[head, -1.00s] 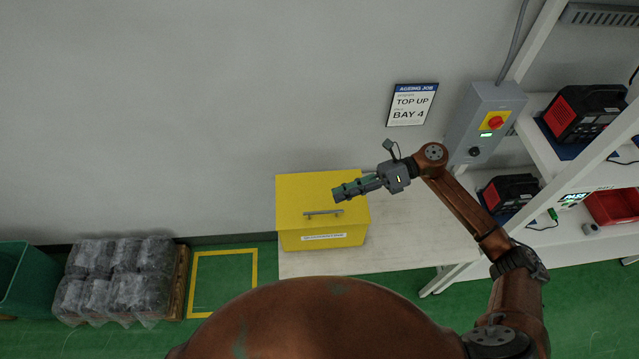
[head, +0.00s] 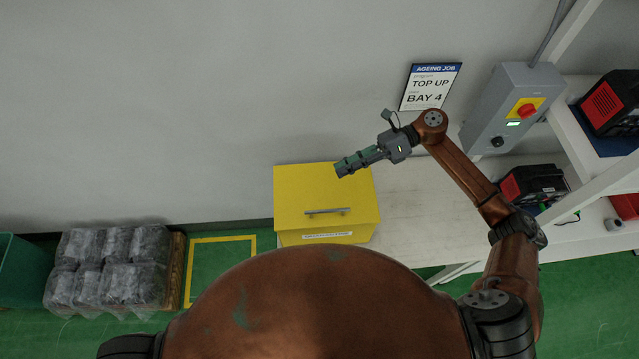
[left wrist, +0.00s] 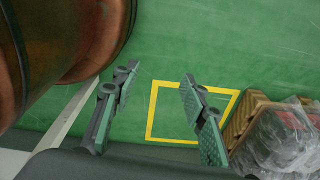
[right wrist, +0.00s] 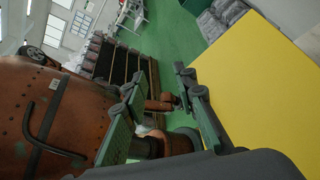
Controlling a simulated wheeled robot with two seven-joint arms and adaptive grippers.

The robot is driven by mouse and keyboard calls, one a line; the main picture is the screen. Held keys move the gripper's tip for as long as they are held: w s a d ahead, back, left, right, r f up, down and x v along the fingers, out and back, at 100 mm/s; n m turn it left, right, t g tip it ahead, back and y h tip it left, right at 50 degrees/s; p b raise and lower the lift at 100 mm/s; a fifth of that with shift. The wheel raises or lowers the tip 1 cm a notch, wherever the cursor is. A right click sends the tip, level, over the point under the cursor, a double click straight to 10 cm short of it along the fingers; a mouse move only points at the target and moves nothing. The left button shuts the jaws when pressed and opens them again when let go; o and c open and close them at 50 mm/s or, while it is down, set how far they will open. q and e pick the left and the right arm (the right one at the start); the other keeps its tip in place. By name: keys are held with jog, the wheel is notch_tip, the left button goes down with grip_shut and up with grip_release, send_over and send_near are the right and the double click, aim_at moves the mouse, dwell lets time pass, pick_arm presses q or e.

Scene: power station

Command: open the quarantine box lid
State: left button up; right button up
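The yellow quarantine box (head: 300,195) stands on the pale bench against the wall in the head view, its lid shut. A grey bar handle (head: 327,211) lies along the front part of the lid, with a white label (head: 328,235) below it on the front face. My right gripper (head: 345,168) is over the rear right part of the lid, apart from the handle. In the right wrist view its fingers (right wrist: 160,105) are spread and empty, with the yellow box (right wrist: 262,95) at the right. My left gripper (left wrist: 160,105) is open and empty above the green floor.
The bench top (head: 415,205) is clear right of the box. A grey switch box (head: 510,105) hangs on the wall beside shelves with red-black units (head: 535,187). Wrapped grey bags (head: 110,265) sit on a pallet at left, beside a yellow floor square (head: 222,240).

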pick_arm(q)
jog(key=shift+w+f, duration=0.35)
jog(key=shift+f, duration=0.25)
pick_arm(e)
jog(key=s+a+f, duration=0.1)
jog(key=a+f, duration=0.5)
jog(key=a, duration=0.1)
jog(key=shift+s, duration=0.2)
jog(key=shift+f, duration=0.1)
jog(key=shift+c, duration=0.6)
grip_shut()
jog(key=shift+o, duration=0.6)
grip_release()
